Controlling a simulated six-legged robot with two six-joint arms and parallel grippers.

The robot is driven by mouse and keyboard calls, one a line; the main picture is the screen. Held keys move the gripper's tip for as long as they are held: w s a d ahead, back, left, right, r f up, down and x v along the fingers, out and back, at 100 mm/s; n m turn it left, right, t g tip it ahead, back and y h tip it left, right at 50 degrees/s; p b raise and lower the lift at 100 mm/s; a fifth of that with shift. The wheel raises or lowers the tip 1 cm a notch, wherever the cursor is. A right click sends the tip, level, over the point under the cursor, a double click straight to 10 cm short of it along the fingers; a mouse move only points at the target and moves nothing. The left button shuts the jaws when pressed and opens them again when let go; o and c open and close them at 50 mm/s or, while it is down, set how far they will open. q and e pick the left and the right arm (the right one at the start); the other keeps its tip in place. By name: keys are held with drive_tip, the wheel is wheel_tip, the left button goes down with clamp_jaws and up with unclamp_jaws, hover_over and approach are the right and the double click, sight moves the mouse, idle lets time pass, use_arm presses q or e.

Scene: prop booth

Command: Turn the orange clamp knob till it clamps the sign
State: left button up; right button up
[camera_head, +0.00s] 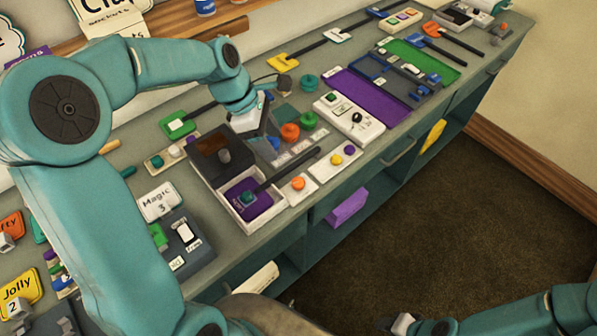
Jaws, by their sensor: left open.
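Two orange knobs show in the head view. I cannot tell which one is the clamp knob. My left gripper (258,127) is open, pointing down over the bench behind the dark box, apart from both knobs as far as I see. Several signs show, such as "Magic 3" (157,203) and "Jolly 2" (20,291); none is clearly in a clamp. My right gripper (402,324) is low, partly cut off.
The bench front drops to open shelves; the brown floor (440,210) is clear.

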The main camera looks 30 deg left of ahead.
use_arm(q)
wheel_tip(320, 180, down, 3)
hover_over(297, 181)
drive_tip(key=s+a, duration=0.1)
drive_tip(key=a, duration=0.1)
wheel_tip(297, 181, down, 6)
drive_tip(key=shift+f+p, duration=0.1)
drive_tip(key=shift+p, duration=0.35)
drive_tip(key=x, duration=0.4)
drive_tip(key=shift+s+a+f, duration=0.1)
drive_tip(key=shift+s+f, duration=0.05)
drive_tip(key=shift+f, duration=0.2)
drive_tip(key=shift+w+d+f, duration=0.2)
drive_tip(key=shift+w+f, duration=0.1)
drive_tip(key=shift+f, duration=0.05)
drive_tip(key=shift+s+a+r, duration=0.1)
drive_tip(key=shift+s+r, duration=0.05)
drive_tip(key=shift+s, duration=0.15)
drive_tip(key=shift+w, duration=0.1)
drive_tip(key=c, duration=1)
use_arm(e)
drive_tip(key=shift+s+a+r, duration=0.1)
drive_tip(key=shift+s+r, duration=0.25)
drive_tip(key=shift+r, duration=0.45)
